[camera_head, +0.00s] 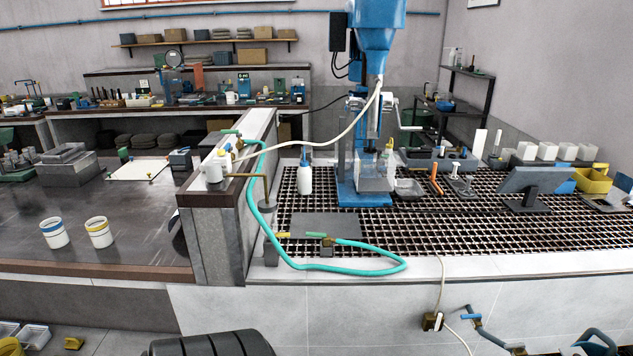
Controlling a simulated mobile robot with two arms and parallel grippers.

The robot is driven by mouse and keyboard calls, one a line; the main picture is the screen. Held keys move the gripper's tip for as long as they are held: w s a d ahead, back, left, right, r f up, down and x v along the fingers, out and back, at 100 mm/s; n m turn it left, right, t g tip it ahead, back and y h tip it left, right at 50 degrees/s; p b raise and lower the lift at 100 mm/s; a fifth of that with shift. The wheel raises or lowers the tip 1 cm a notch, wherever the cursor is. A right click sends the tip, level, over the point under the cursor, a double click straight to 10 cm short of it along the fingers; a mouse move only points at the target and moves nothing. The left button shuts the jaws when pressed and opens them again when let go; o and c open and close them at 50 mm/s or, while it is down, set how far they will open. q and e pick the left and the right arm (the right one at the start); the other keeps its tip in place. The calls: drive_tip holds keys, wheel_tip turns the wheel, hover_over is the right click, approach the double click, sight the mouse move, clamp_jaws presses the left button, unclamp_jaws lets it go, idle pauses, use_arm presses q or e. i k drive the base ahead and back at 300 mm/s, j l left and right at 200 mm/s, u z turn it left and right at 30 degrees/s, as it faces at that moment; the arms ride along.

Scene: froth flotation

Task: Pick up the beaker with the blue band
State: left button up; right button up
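The beaker with the blue band (54,233) stands upright on the dark worktop at the left. It is white, with the blue band near its rim. A similar white beaker with a yellow band (98,232) stands just to its right, with a small gap between them. Nothing covers the blue-banded beaker. I make out neither of my grippers in the head view.
The dark worktop (130,220) is clear around both beakers. Beyond lie a teal hose (345,270), a white bottle (305,178) and a blue flotation machine (350,172) on a grating.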

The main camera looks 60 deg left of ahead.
sight(53, 229)
drive_tip(key=u, duration=3.55)
drive_tip(key=i+j+z, duration=0.2)
drive_tip(key=i, duration=0.25)
drive_tip(key=i+j+z, duration=0.2)
drive_tip(key=i+j, duration=0.15)
